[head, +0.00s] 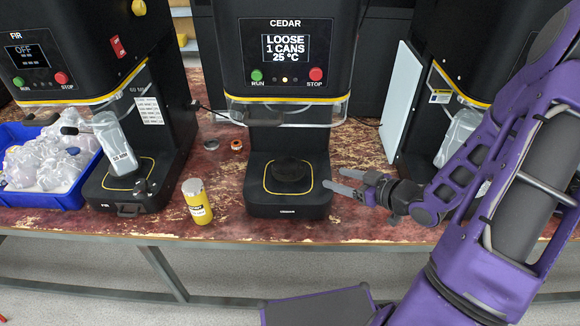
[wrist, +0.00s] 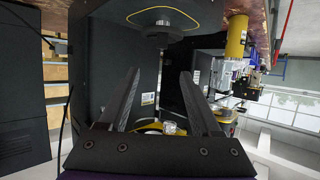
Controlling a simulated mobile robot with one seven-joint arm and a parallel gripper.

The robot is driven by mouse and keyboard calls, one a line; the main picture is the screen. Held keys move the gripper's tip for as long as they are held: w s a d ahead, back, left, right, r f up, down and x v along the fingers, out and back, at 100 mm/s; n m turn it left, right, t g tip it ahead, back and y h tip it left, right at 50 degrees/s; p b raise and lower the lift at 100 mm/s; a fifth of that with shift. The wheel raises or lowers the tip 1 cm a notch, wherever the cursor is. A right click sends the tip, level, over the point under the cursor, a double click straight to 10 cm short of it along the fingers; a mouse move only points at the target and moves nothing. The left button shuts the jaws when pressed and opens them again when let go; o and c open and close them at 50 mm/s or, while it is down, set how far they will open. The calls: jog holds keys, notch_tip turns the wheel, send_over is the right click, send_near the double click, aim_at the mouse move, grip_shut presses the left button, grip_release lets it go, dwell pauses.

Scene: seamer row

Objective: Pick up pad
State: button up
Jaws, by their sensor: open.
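A round black pad (head: 288,172) sits inside the yellow outline on the base plate (head: 290,208) of the middle machine, marked CEDAR. It also shows in the wrist view (wrist: 163,32), at the top centre beyond my fingers, with a yellow outline around it. My gripper (head: 333,178) is at the right edge of that base, its fingers pointing left at the pad. The fingers are apart and nothing is between them. In the wrist view my gripper (wrist: 160,75) is also empty, and the pad is clear of both fingers.
A yellow can (head: 197,201) stands left of the CEDAR base. A dark disc (head: 211,144) and an orange-brown ring (head: 236,145) lie behind it. The FIR machine (head: 125,195) and a blue bin (head: 72,200) are at left. CEDAR's clear guard (head: 287,112) overhangs the pad.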

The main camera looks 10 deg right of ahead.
send_near(301, 169)
jog(key=x, duration=0.5)
jog(key=shift+w+b, duration=0.25)
jog(key=shift+b, duration=0.1)
jog(key=x, duration=0.5)
jog(key=shift+a+f, duration=0.1)
jog(key=shift+a, duration=0.05)
grip_shut()
